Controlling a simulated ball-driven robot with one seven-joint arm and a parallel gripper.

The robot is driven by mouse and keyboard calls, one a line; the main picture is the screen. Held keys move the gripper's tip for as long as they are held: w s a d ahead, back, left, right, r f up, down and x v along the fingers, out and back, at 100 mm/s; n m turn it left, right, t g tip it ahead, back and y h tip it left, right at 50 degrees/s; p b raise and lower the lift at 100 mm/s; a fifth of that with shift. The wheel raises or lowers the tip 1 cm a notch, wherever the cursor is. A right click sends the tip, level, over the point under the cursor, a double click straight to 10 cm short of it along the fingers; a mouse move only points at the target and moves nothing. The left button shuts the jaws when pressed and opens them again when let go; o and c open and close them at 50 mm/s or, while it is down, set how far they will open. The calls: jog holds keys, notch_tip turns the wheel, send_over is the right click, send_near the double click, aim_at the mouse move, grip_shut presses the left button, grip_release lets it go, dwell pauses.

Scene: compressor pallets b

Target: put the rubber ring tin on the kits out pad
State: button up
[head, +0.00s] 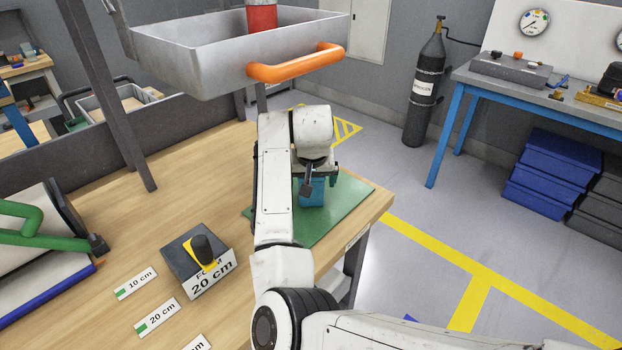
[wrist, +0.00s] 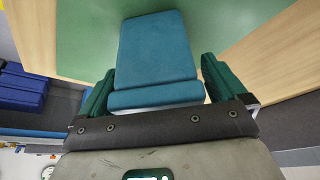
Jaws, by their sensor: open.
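A blue-teal box, which I take to be the rubber ring tin (head: 312,194), sits on a green pad (head: 345,205) at the bench's front right corner. The pad looks like the kits out pad; the label on the bench edge beside it is too small to read. My gripper (head: 318,178) is above the tin. In the wrist view, my gripper (wrist: 157,85) is open, with one green finger on each side of the tin (wrist: 155,50). The tin lies between the fingers over the green pad (wrist: 85,30). Whether either finger touches it is unclear. My arm hides part of the pad.
A grey tray (head: 190,65) with an orange handle (head: 297,65) overhangs the bench behind my arm. A dark block marked 20 cm (head: 198,262) stands on the bench to the left. A gas cylinder (head: 425,90) and blue crates (head: 550,175) stand beyond open floor.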

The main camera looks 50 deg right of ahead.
jog(key=v, duration=0.5)
jog(key=shift+r, duration=0.4)
jog(key=s+a+b, duration=0.1)
jog(key=s+a, duration=0.7)
jog(key=shift+s+f+b, duration=0.25)
jog(key=shift+s+b, duration=0.05)
jog(key=shift+s, duration=0.1)
